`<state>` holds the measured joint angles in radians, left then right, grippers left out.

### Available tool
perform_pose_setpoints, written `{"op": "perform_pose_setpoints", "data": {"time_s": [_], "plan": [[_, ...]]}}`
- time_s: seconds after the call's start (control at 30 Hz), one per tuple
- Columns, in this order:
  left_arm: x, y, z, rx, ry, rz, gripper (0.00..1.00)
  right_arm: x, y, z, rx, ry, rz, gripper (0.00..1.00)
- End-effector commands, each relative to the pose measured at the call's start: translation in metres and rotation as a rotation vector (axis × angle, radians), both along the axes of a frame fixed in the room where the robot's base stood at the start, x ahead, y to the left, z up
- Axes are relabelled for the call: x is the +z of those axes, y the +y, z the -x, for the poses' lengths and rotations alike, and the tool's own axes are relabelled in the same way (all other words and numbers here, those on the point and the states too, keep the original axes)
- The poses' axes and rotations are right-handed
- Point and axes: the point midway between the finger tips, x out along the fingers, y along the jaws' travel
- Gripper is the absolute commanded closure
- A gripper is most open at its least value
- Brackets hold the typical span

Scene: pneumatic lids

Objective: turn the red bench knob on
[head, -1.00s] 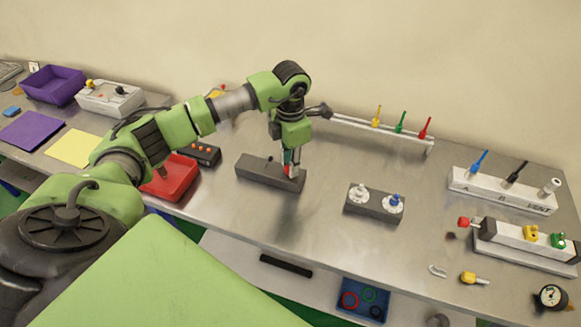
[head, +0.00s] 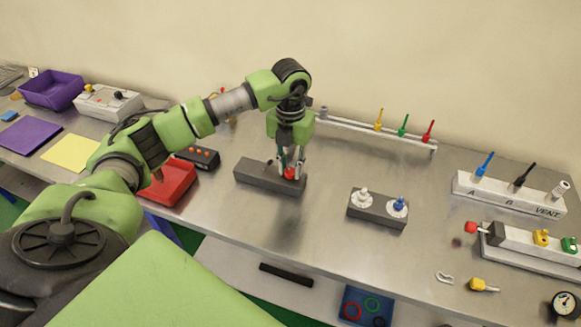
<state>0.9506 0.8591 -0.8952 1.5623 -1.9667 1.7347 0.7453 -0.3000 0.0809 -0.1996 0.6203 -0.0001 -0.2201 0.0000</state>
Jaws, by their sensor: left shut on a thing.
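The red bench knob (head: 291,174) sits on the right part of a dark grey block (head: 255,176) in the middle of the bench. My left gripper (head: 290,168) points down over the block from above. Its fingers are shut on the red knob, one on each side, and hide part of it. Any pointer or mark on the knob is too small to read. My right gripper is not in the head view.
Another grey block (head: 374,213) with a white and a blue knob stands to the right. A red tray (head: 172,184) lies to the left. A rail (head: 360,128) with coloured handles runs behind. Bare metal bench (head: 310,225) lies in front of the knob's block.

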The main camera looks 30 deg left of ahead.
Motion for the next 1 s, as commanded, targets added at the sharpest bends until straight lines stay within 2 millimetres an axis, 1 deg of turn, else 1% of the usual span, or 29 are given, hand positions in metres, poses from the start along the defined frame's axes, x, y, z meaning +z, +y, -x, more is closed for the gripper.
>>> {"op": "perform_pose_setpoints", "data": {"time_s": [0.2, 0.6, 0.63, 0.67, 0.7, 1.0], "plan": [[0.0023, 0.0008, -0.0017, 0.038, -0.006, 0.001, 1.0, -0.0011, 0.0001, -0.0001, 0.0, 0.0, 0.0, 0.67], [0.0026, 0.001, -0.0019, 0.044, -0.007, 0.0, 1.0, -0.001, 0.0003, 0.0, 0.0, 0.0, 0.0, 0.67], [0.0026, 0.001, -0.0019, 0.044, -0.007, 0.0, 0.74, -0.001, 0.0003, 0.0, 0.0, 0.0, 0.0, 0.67], [0.0026, 0.001, -0.002, 0.044, -0.007, 0.0, 0.66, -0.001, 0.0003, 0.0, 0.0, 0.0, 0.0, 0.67], [0.0024, 0.001, -0.0018, 0.044, -0.006, 0.0, 0.62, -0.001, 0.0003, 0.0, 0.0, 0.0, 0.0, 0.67], [0.0013, 0.0005, -0.0007, 0.042, -0.003, 0.0, 0.62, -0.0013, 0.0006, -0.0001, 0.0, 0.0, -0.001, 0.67]]}}
